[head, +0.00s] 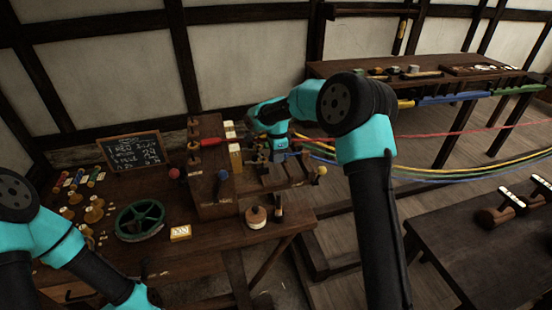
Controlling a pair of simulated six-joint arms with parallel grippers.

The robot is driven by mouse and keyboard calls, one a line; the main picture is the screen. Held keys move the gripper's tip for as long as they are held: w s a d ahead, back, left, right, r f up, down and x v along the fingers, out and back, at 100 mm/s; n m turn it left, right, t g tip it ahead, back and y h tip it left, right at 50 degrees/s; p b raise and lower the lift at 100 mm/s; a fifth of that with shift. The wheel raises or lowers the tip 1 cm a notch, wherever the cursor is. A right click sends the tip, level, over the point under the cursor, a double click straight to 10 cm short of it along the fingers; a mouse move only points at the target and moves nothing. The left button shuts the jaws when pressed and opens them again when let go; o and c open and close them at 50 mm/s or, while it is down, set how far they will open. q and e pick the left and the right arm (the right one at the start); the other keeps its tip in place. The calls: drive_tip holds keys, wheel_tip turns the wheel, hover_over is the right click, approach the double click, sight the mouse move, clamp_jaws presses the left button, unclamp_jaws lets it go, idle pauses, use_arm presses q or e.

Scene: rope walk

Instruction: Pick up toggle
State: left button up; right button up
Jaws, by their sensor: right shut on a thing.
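My right gripper (279,157) points down over the wooden frame with pegs at the right end of the workbench (200,258). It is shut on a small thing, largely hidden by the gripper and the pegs. I cannot tell from this view whether that thing is the toggle. I cannot pick out a toggle with certainty elsewhere on the bench. My left arm comes in at the lower left, and its fingers are out of view.
A green handwheel (139,221), a yellow block (180,233), a wooden spool (256,216) and a chalkboard (133,152) are on the bench. Coloured ropes (440,168) run right from the frame. A dark table (470,232) with wooden-handled tools stands at right.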

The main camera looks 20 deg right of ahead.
drive_tip(key=shift+c, duration=0.4)
drive_tip(key=shift+r, duration=1.7)
drive_tip(key=shift+s+a+r, duration=0.1)
drive_tip(key=shift+s, duration=0.15)
drive_tip(key=s+a, duration=0.2)
drive_tip(key=s, duration=0.5)
drive_tip(key=s+a+r, duration=0.1)
drive_tip(key=s+a, duration=0.2)
drive_tip(key=s, duration=0.4)
drive_tip(key=shift+s+r, duration=0.2)
drive_tip(key=shift+s, duration=0.1)
drive_tip(key=shift+a, duration=0.1)
